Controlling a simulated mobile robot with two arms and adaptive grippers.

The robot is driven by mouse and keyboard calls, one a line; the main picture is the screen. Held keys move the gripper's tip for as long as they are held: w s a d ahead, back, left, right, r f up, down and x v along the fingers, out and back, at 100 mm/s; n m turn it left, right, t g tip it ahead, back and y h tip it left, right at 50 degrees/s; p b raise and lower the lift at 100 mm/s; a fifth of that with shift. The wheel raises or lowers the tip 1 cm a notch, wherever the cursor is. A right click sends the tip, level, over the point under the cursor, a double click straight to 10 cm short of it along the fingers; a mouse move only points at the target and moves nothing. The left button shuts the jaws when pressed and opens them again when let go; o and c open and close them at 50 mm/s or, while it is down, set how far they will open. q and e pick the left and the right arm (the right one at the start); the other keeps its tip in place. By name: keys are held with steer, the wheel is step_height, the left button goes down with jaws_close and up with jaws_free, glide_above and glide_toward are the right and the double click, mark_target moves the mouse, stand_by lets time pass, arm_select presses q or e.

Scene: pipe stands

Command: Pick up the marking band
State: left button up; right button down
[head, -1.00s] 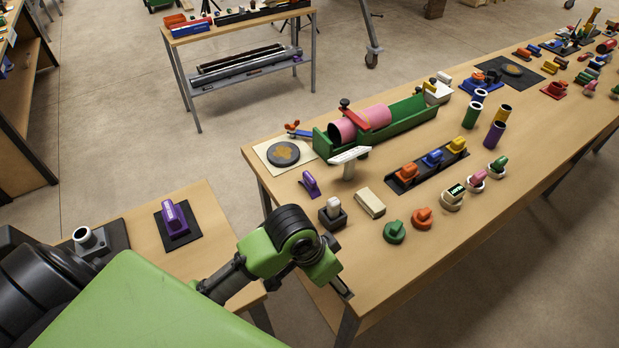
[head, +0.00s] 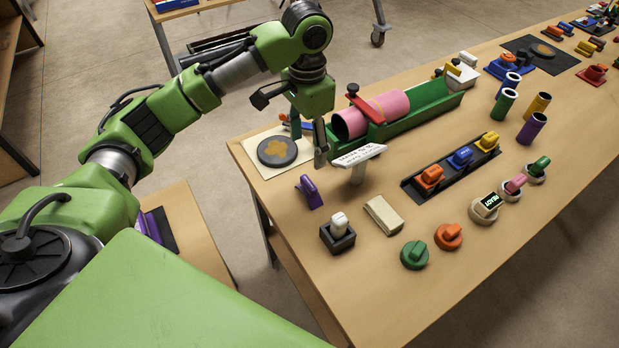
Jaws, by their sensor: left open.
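My left gripper (head: 308,140) is open and empty, pointing down near the table's left end, between the dark round disc and the small white sign. It partly hides a blue-handled item behind it. I cannot tell for sure which thing is the marking band. A flat cream block or folded strip (head: 383,215) lies on the table to the right of and nearer than the gripper. A pink pipe (head: 390,104) lies in a green trough with a red clamp (head: 365,103) across it. My right gripper is not in view.
The table (head: 335,275) holds a dark disc (head: 277,151) on a pale sheet, a white sign (head: 358,156), a purple piece (head: 309,192) and a black block with a white peg (head: 338,232). Coloured knobs stand to the right. The near left tabletop is clear.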

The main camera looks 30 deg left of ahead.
mark_target(309, 182)
arm_select(q)
steer(key=s+f, duration=0.1)
steer(key=d+f+p, duration=0.1)
steer(key=f, duration=0.1)
steer(key=shift+s, duration=0.4)
steer(key=f, duration=0.3)
steer(key=shift+w+a+f, duration=0.1)
steer(key=shift+w+a, duration=0.1)
steer(key=shift+a, duration=0.05)
step_height(309, 182, down, 3)
steer(key=shift+w+r+p, duration=0.1)
steer(key=shift+w+p, duration=0.05)
steer(key=shift+p, duration=0.65)
step_height(309, 182, down, 3)
steer(key=shift+w+d+r+p, duration=0.1)
steer(key=shift+r+p, duration=0.05)
steer(key=shift+p, duration=0.25)
steer(key=shift+f, duration=0.55)
steer(key=c, duration=1.1)
steer(key=shift+c, duration=0.6)
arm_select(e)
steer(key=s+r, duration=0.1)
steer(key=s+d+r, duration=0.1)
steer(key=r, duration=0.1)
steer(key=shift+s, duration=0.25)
